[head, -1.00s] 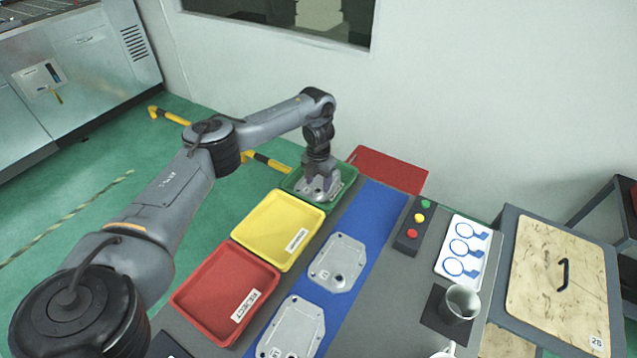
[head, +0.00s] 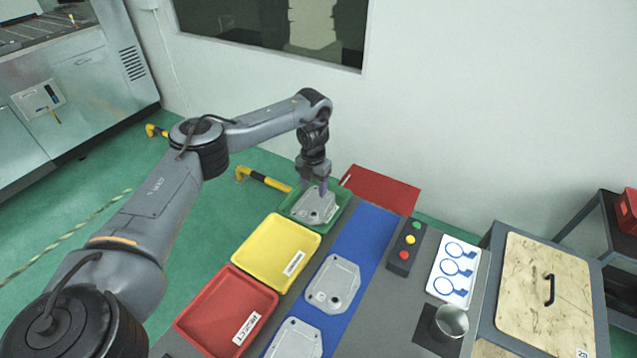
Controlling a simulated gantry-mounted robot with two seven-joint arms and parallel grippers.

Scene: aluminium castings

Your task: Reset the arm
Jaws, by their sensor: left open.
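My left gripper (head: 313,187) is at the green tray (head: 343,203) at the far end of the row of trays. It is open, its fingers pointing down just over a grey aluminium casting (head: 315,206) that lies in that tray. Whether the fingertips touch the casting I cannot tell. Two more castings lie on the blue strip (head: 372,235): one in the middle (head: 333,284) and one nearer (head: 294,341), cut off by the lower edge. My right gripper is not in view.
A yellow tray (head: 275,252) and a red reject tray (head: 222,315) line the table's left side. A red board (head: 380,190) lies behind the green tray. To the right are a button box (head: 405,250), a white card (head: 455,268), a metal cup (head: 450,322) and a wooden-topped stand (head: 545,300).

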